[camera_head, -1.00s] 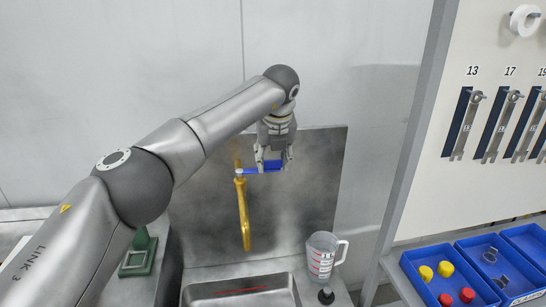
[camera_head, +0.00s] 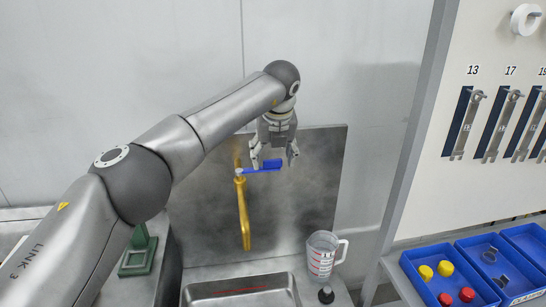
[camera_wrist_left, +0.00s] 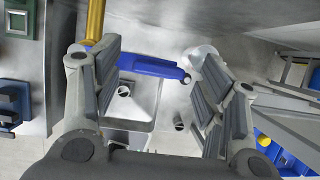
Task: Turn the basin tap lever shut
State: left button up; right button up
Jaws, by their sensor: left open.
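The tap is a yellow pipe (camera_head: 243,215) in front of the steel back panel, with a blue lever (camera_head: 264,167) at its top pointing right across the panel. My left gripper (camera_head: 273,162) is open at the lever. In the left wrist view the blue lever (camera_wrist_left: 150,66) crosses the gap between the two spread fingers of my left gripper (camera_wrist_left: 155,85). The yellow pipe (camera_wrist_left: 96,20) shows beyond the left finger. I cannot tell whether a finger touches the lever. My right gripper is out of view.
A steel basin (camera_head: 240,286) lies below the tap. A clear measuring jug (camera_head: 321,258) and a small black knob (camera_head: 326,295) are to its right. A green stand (camera_head: 139,254) is at left. A shelf with blue bins (camera_head: 420,270) and a wrench panel (camera_head: 450,180) bound the right side.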

pick_arm(q)
jog(key=v, duration=1.1)
jog(key=shift+r, duration=0.2)
